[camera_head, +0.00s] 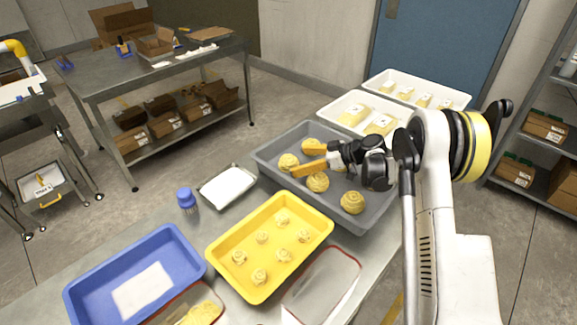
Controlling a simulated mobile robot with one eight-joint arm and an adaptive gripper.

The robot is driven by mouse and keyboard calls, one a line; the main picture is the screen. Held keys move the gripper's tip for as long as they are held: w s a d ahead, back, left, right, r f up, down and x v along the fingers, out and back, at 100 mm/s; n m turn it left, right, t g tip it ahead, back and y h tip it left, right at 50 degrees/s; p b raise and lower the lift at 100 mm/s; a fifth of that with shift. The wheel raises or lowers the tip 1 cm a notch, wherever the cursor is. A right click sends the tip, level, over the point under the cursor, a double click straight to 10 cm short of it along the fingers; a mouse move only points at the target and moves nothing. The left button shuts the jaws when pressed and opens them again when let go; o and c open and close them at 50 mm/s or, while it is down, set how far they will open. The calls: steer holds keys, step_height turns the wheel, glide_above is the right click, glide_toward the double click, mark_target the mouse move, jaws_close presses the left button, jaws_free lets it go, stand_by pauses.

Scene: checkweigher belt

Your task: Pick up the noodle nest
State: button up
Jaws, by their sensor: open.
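Several yellow noodle nests lie in a grey tray (372,217) on the steel table. One nest (352,203) sits near the tray's front right. Another nest (318,182) lies just below my gripper's lower finger. A third nest (288,162) is at the left, close to the fingertips, and one more (310,146) is at the back, partly hidden by the upper finger. My gripper (300,160) is open over the grey tray, its two orange fingers pointing left. I cannot tell whether a finger touches a nest.
A yellow tray (213,250) holds several small nest-like pieces. A blue tray (82,294), a small white-filled tray (228,187), a blue-capped bottle (187,201) and a clear container (325,285) are nearby. White trays (455,99) with packs stand behind.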

mark_target(289, 162)
steer(key=b+x, duration=0.1)
steer(key=x, duration=0.1)
steer(key=b+x, duration=0.1)
steer(key=x, duration=0.2)
steer(key=shift+w+d+f, duration=0.15)
steer(key=shift+w, duration=0.1)
steer(key=c, duration=1.3)
